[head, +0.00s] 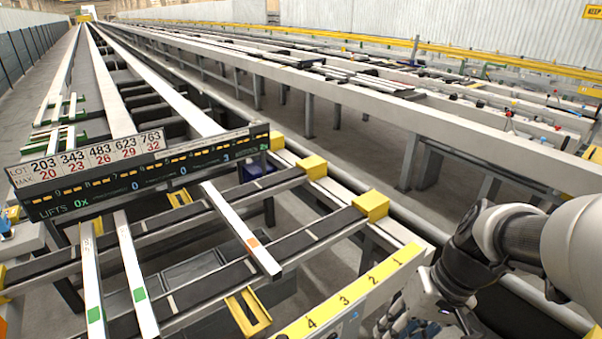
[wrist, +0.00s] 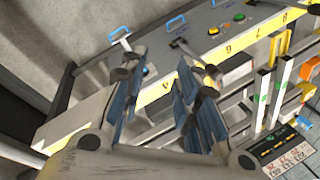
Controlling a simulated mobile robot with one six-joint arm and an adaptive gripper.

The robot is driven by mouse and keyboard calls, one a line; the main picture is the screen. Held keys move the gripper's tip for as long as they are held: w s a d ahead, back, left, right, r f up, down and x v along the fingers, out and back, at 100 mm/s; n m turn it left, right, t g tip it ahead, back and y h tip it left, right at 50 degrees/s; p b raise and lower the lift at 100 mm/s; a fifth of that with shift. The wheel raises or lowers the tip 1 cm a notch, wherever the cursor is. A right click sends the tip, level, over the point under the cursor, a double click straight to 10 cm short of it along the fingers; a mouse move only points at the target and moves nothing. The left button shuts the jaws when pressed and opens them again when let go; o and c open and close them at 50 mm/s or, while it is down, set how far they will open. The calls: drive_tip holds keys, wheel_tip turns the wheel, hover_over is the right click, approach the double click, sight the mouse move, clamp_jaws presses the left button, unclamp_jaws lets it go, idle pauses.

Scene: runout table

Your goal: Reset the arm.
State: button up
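My arm comes in from the right edge in the head view, with my gripper (head: 425,310) low at the bottom, partly cut off and dark. In the wrist view my gripper (wrist: 165,85) shows two blue-padded fingers set well apart, with nothing seen between them. Beyond the fingers is a grey control panel (wrist: 215,50) with a lever, coloured buttons and blue handles. The fingers overlap the panel in the picture; I cannot tell the distance, and no contact is evident.
A yellow numbered strip (head: 352,290) runs along the near table edge. Yellow blocks (head: 371,205) sit on the rail. White bars with green marks (head: 135,275) and one with an orange mark (head: 240,230) lie across dark belts. A display board (head: 140,170) stands at left.

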drive_tip(key=s+a+r+t+h, duration=0.2)
drive_tip(key=s+r+t+h, duration=0.1)
drive_tip(key=s+r, duration=0.4)
drive_tip(key=shift+s+a+r+t+h, duration=0.2)
drive_tip(key=shift+s+t+h, duration=0.1)
drive_tip(key=shift+s+t, duration=0.55)
drive_tip(key=shift+o, duration=0.6)
idle(2.1)
